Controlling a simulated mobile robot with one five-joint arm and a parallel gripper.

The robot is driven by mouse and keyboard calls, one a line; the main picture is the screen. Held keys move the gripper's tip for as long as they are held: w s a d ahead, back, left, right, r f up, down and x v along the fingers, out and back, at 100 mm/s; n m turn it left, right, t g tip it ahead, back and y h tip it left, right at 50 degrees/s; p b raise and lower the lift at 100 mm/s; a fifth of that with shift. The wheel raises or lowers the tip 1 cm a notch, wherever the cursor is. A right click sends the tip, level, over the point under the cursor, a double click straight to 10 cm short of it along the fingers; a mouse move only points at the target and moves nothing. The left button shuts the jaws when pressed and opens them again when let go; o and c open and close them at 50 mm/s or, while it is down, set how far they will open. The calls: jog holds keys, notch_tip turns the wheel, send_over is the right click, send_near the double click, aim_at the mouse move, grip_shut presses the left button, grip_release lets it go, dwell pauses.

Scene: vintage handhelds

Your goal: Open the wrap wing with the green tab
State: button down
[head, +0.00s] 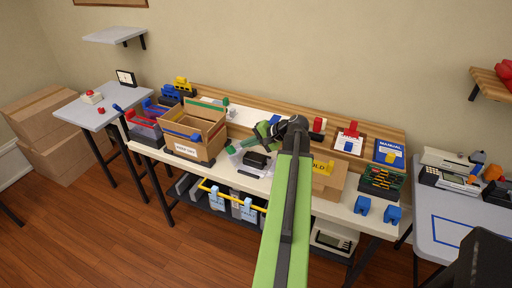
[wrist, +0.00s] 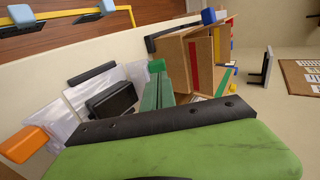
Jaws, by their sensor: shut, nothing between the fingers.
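The green tab (head: 230,149) is at the left end of the clear plastic wrap (head: 237,159) on the long table. It also shows in the wrist view (wrist: 156,65), at the wrap's edge right beside my fingers. A black boxy device (head: 257,160) sits on the wrap, and it shows in the wrist view (wrist: 110,98) too. An orange tab (wrist: 24,142) is at the wrap's other end. My gripper (head: 262,132) is shut and empty, above and behind the wrap; its dark green fingers (wrist: 167,78) hide part of the sheet. I cannot tell whether they touch the tab.
A cardboard box (head: 195,134) with open flaps stands left of the wrap. A dark bar (head: 248,173) lies in front. A yellow rail (head: 228,195) runs below the table's front edge.

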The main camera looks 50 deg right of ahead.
aim_at(233, 148)
jog(key=b+x, duration=0.2)
jog(key=x, duration=0.3)
jog(key=shift+w, duration=0.1)
jog(key=shift+d, duration=0.1)
